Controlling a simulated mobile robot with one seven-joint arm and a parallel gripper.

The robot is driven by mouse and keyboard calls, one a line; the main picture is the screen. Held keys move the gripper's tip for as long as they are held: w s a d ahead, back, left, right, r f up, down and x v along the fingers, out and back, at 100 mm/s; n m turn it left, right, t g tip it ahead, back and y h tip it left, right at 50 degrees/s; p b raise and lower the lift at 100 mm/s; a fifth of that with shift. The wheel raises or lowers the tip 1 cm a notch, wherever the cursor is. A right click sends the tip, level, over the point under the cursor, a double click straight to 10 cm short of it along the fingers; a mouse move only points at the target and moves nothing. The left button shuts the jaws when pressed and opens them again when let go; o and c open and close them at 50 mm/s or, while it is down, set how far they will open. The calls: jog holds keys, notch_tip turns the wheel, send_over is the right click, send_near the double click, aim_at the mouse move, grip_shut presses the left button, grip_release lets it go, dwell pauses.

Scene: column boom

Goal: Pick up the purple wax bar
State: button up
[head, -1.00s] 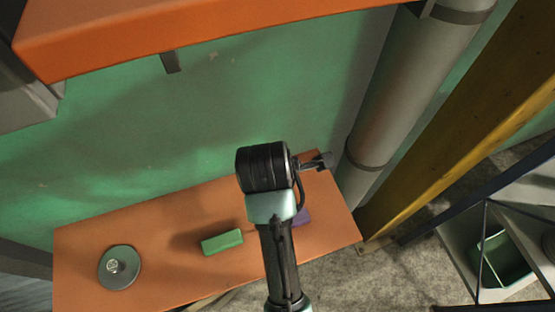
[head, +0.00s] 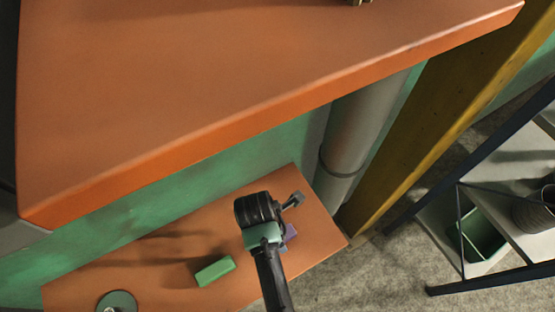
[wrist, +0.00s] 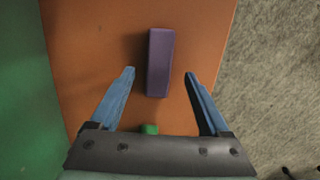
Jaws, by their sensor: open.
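The purple wax bar (wrist: 160,62) lies on the lower orange shelf, seen in the wrist view just ahead of and partly between my finger tips. It is nearer the left finger. In the head view the purple bar (head: 290,232) is mostly hidden behind my wrist. My gripper (wrist: 161,76) is open and empty, its two blue fingers on either side of the bar's near end, with gaps on both sides. In the head view my gripper (head: 294,200) is above the right part of the shelf. I cannot tell its exact height over the bar.
A green bar (head: 215,271) lies left of my arm on the lower shelf (head: 140,275), with a round disc (head: 117,302) further left. An upper orange shelf (head: 200,90) overhangs. A grey pipe (head: 358,130) and yellow post (head: 440,125) stand right. A rack holds a green bin (head: 480,238).

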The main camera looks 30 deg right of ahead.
aim_at(291, 233)
jog(key=shift+w+d+f, duration=0.1)
jog(key=shift+d+f, duration=0.1)
jog(key=shift+f, duration=0.7)
jog(key=shift+d+f, duration=0.15)
jog(key=shift+f, duration=0.75)
grip_shut()
